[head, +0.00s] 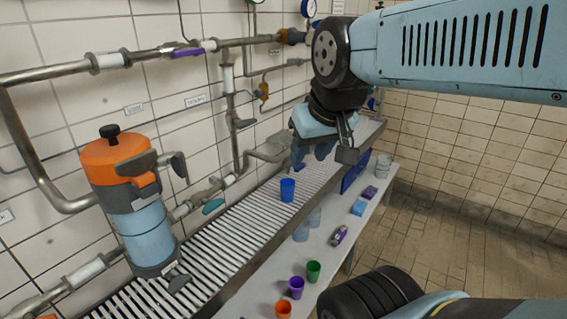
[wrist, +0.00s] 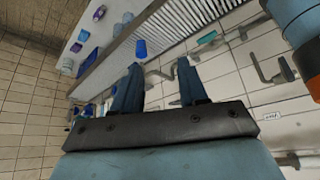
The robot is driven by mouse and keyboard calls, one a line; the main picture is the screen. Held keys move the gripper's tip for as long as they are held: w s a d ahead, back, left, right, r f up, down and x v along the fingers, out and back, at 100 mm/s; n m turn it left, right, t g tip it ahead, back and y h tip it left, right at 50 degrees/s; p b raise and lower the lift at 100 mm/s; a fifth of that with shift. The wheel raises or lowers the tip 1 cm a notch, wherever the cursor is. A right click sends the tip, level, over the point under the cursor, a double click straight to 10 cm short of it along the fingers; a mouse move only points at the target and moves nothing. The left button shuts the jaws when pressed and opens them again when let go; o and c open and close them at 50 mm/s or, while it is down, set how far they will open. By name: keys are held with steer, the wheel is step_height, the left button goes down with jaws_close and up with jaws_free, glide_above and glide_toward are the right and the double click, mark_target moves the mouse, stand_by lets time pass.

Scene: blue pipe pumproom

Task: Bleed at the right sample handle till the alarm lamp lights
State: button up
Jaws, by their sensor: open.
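My gripper (head: 312,154) hangs over the slatted drain ledge, and its two fingers stand apart with nothing between them in the wrist view (wrist: 159,70). Behind it on the tiled wall are pipes with a drop pipe and grey lever (head: 243,123) and a yellow-orange fitting (head: 263,91). I cannot tell which of these is the right sample handle. A blue cup (head: 287,190) stands upright on the slats, below and left of the gripper; it also shows in the wrist view (wrist: 141,48). I cannot make out an alarm lamp in either view.
An orange-topped filter housing (head: 147,225) stands at left. A purple lever (head: 187,52) lies along the upper pipe, and a teal handle (head: 213,206) on the lower one.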

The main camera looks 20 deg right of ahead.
steer(key=shift+d, duration=0.15)
steer(key=o, duration=0.3)
steer(key=shift+w+f, duration=0.2)
steer(key=o, duration=0.6)
steer(key=w+f+m+g, duration=0.1)
steer(key=w+a+f+m+g+y, duration=0.1)
steer(key=w+f+m+g+y, duration=0.1)
steer(key=f, duration=0.1)
steer(key=shift+a, duration=0.25)
steer(key=w+f+m+g+y, duration=0.2)
steer(key=w+f+m+y, duration=0.1)
steer(key=m+t+y, duration=0.5)
steer(key=m+t, duration=0.9)
steer(key=m, duration=0.9)
glide_toward(303, 167)
steer(key=x, duration=1.1)
steer(key=shift+a, duration=0.2)
